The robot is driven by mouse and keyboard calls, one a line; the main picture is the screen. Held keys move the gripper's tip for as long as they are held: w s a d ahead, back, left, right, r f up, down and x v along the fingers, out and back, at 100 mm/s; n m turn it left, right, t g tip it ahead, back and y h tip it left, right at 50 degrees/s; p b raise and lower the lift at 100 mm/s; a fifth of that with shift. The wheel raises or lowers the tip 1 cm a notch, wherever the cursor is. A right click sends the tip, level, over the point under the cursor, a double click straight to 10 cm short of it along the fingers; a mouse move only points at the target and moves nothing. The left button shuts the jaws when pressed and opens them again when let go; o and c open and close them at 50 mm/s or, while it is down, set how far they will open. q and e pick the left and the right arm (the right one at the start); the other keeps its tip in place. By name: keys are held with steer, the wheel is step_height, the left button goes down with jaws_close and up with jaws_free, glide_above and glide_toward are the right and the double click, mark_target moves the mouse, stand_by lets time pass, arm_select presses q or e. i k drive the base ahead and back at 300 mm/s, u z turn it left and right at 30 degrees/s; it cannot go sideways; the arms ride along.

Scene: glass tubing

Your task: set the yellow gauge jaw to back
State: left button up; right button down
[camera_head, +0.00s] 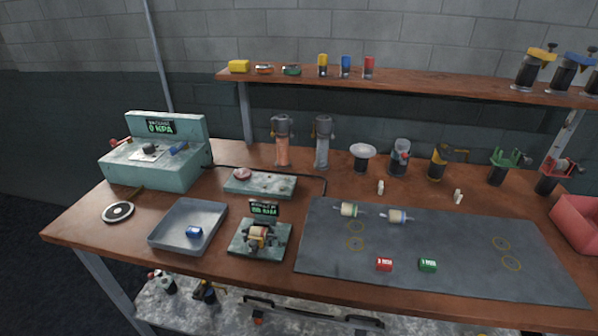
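A small gauge (261,252) with a green base stands at the front of the bench, left of the dark mat. A dark display with green digits (264,209) stands at its back edge. A yellowish jaw piece (257,233) sits on top among dark and metal parts; its exact setting is too small to tell. Neither of my grippers is in view, and nothing touches the gauge.
A grey tray (188,209) with a blue piece (194,232) is left of the gauge. A green plate (260,183) lies behind it. A pressure console (150,165) stands back left.

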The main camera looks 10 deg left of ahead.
mark_target(255, 244)
steer(key=z, duration=2.35)
steer(key=k, duration=1.1)
steer(key=u, duration=1.15)
